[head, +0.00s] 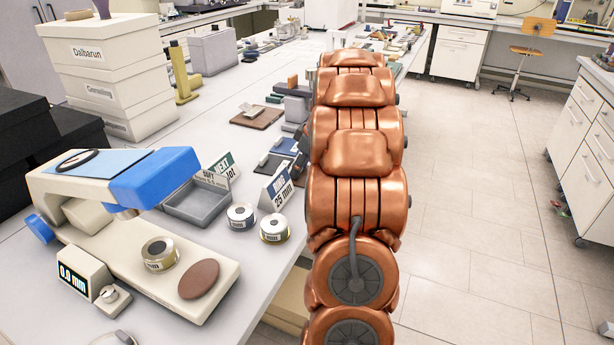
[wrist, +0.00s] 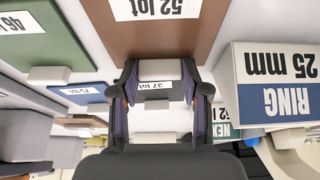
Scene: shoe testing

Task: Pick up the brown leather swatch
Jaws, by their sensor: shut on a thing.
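In the wrist view, the brown leather swatch (wrist: 205,20) is a flat brown piece with a white "52 lot" label and a pale grey tab (wrist: 160,69) at its near edge. My gripper (wrist: 160,86) is shut on that tab, one dark finger on each side. Whether the swatch is clear of the table I cannot tell. In the head view my copper-coloured arm hides the gripper and the held swatch.
The "RING 25 mm" sign (wrist: 255,85) stands close on the right. In the head view, a blue-white press (head: 155,175) stands left and open floor (head: 465,200) lies right.

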